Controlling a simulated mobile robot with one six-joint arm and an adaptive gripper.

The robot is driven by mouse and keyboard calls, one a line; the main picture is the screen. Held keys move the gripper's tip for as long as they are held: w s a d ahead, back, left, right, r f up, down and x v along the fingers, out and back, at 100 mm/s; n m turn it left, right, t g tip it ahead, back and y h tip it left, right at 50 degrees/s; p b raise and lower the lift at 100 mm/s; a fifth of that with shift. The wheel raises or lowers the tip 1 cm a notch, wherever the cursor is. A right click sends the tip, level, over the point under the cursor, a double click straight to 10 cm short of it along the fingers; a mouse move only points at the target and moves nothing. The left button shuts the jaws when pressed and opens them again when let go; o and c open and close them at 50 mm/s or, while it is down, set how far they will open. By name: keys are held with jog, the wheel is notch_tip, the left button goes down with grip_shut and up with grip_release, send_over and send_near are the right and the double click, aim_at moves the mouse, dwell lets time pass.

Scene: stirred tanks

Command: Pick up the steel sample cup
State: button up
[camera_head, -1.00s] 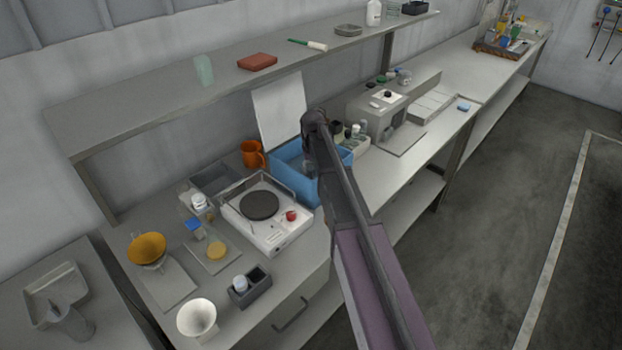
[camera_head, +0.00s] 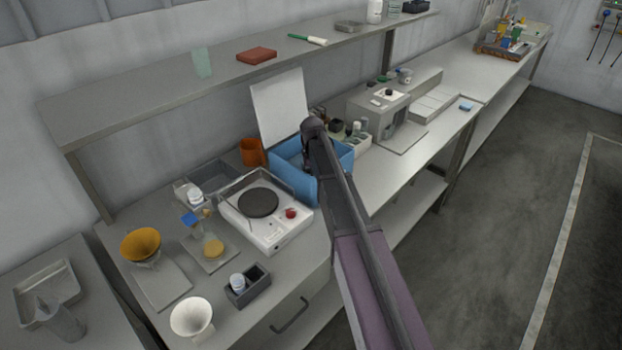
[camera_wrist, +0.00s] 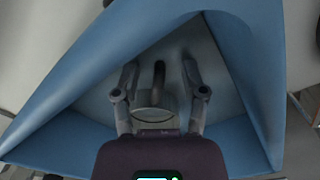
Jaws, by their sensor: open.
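In the wrist view, a grey metal item with a round body (camera_wrist: 152,106) and a dark upright loop or handle lies inside a blue bin (camera_wrist: 72,84); it looks like the steel sample cup. My gripper (camera_wrist: 160,72) is open, reaching into the bin, with one finger on each side of the item. Whether the fingers touch it I cannot tell. In the head view, the blue bin (camera_head: 331,183) stands on the bench, and my arm hides much of its inside; the cup cannot be made out there.
The bin walls stand close around my gripper. A white hotplate (camera_head: 272,234) is left of the bin, an orange mug (camera_head: 252,151) behind left, a white board (camera_head: 280,105) behind. A grey boxy instrument (camera_head: 384,113) stands to the right. A shelf (camera_head: 150,100) runs above.

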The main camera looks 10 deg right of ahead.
jog(key=shift+f+b, duration=0.35)
jog(key=shift+f, duration=0.25)
grip_shut()
